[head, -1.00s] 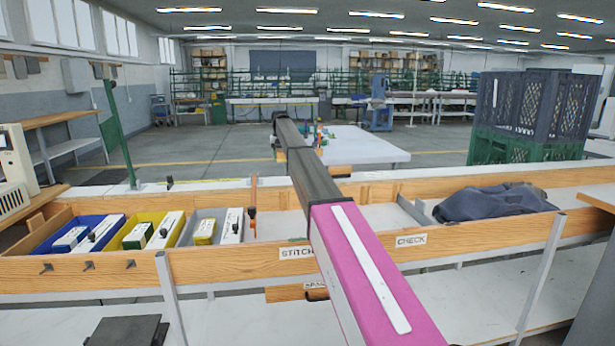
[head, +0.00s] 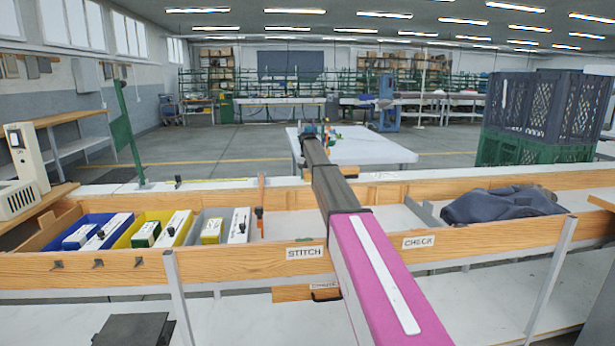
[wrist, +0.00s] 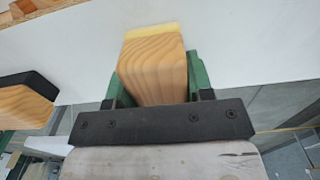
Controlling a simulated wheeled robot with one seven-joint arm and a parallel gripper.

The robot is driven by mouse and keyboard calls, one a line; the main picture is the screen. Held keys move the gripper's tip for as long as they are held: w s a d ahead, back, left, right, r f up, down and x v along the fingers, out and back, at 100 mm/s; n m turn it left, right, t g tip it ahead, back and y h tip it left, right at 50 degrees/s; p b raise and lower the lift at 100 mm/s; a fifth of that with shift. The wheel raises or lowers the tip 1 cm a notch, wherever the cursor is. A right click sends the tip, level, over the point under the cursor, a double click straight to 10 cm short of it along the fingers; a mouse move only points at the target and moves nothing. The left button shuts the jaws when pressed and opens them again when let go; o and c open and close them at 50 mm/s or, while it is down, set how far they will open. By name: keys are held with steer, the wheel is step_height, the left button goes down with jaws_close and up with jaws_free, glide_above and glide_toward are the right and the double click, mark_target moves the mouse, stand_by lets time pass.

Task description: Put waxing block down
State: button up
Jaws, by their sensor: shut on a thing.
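The waxing block (wrist: 153,72) shows in the wrist view as a wooden block with a pale yellow layer at its far end. My gripper (wrist: 152,85) is shut on it, with a green finger on each side. A white surface lies behind the block. I cannot tell whether the block touches it. In the head view my arm reaches over the wooden bench trays toward the white table (head: 365,148). The gripper is small at the arm's far end there, and the block cannot be made out.
Another wooden block with a black top (wrist: 24,105) is at the left of the wrist view. In the head view, blue, yellow and grey bins (head: 62,226) sit at the left of the bench. A dark cloth (head: 500,205) and stacked crates (head: 545,110) are at the right.

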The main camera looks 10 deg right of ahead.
mark_target(307, 170)
steer(key=shift+f, duration=0.1)
steer(key=o, duration=0.8)
steer(key=shift+o, duration=0.2)
step_height(307, 170, up, 12)
steer(key=shift+r, duration=0.15)
